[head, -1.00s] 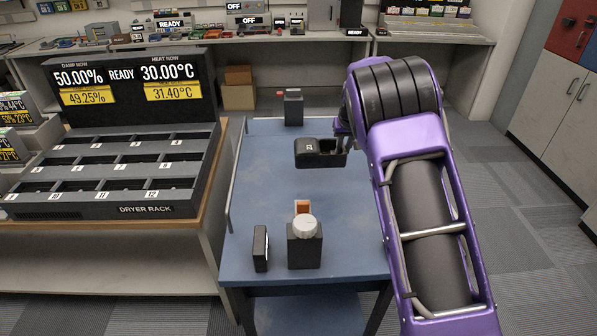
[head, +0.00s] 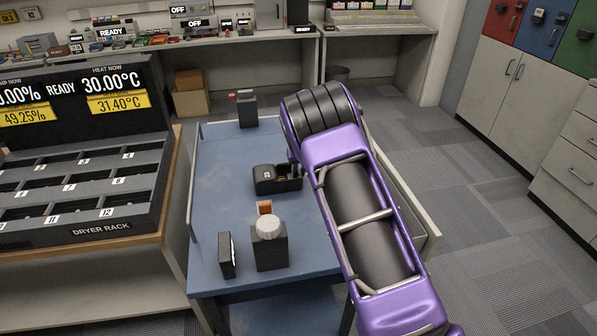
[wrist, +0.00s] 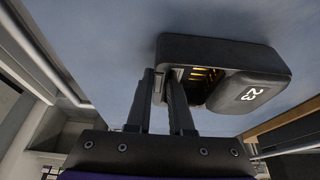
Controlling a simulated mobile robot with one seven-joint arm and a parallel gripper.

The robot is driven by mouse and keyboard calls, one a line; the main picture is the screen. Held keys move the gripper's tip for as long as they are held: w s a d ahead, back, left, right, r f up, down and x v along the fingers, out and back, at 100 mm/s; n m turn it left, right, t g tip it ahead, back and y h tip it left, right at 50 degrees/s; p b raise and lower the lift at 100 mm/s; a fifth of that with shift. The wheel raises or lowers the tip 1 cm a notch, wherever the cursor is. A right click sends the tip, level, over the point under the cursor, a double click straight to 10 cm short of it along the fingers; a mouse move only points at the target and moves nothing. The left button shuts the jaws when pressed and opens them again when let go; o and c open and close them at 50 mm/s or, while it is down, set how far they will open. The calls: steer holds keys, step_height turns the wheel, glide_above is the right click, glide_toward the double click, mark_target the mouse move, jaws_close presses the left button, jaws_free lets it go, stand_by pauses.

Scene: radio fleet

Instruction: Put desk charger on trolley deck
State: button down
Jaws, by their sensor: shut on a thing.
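The desk charger (head: 266,182), a black block marked 23 with an open slot, is at the right-middle of the blue trolley deck (head: 218,170). In the wrist view the charger (wrist: 270,65) shows gold contacts in its slot. My gripper (wrist: 162,85) is shut on the charger's wall at its left end in that view, one finger inside the slot and one outside. The charger looks level and at or very close to the deck; I cannot tell if it touches.
On the deck stand a dark box with a white round cap (head: 269,245), an orange piece (head: 264,208) behind it, a thin black block (head: 227,255) and a dark box (head: 247,108) at the back. The dryer rack (head: 80,190) is left. The deck's left middle is clear.

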steer(key=shift+f, duration=0.1)
steer(key=c, duration=0.8)
jaws_free()
steer(key=v, duration=1.2)
